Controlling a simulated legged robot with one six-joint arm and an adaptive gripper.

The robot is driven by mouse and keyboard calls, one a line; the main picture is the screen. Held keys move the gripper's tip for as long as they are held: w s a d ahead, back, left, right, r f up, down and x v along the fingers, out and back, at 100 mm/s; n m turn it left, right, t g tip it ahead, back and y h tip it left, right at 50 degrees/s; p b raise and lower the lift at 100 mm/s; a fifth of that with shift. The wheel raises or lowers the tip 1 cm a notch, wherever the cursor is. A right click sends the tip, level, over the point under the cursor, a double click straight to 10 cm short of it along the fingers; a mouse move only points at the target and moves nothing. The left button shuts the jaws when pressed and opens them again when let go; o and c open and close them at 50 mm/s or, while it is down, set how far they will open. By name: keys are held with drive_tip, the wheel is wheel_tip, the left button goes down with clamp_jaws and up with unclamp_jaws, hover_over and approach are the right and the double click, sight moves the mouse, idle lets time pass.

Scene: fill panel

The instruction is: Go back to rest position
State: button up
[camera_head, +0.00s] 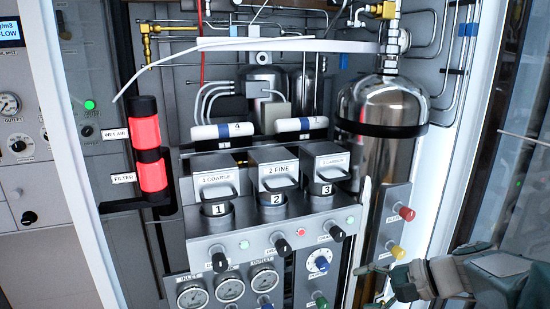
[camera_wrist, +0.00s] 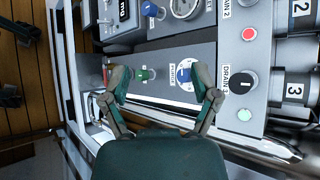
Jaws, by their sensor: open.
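My gripper (camera_head: 378,262) is at the lower right of the head view, in front of the panel's right side. In the wrist view its two green-grey fingers stand wide apart, and the space between the fingertips (camera_wrist: 161,72) holds nothing. Behind that space are a green knob (camera_wrist: 144,74) and a blue-and-white dial (camera_wrist: 184,75), which also shows in the head view (camera_head: 319,264). I cannot tell whether a fingertip touches the panel. No rest position is marked in view.
A steel tank (camera_head: 385,110) stands behind, right of three numbered canisters (camera_head: 270,197). Red (camera_head: 406,213) and yellow (camera_head: 397,252) knobs stick out just above my gripper. A white frame post (camera_head: 462,165) bounds the panel at right. Gauges (camera_head: 229,290) line the lower front.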

drive_tip(key=s+a+f+n+t+h, duration=0.1)
drive_tip(key=s+n+h, duration=0.9)
drive_tip(key=s, duration=0.5)
drive_tip(key=shift+a+f+h, duration=0.3)
drive_tip(key=shift+a+f, duration=0.05)
drive_tip(key=shift+a+n, duration=0.1)
drive_tip(key=shift+n, duration=0.2)
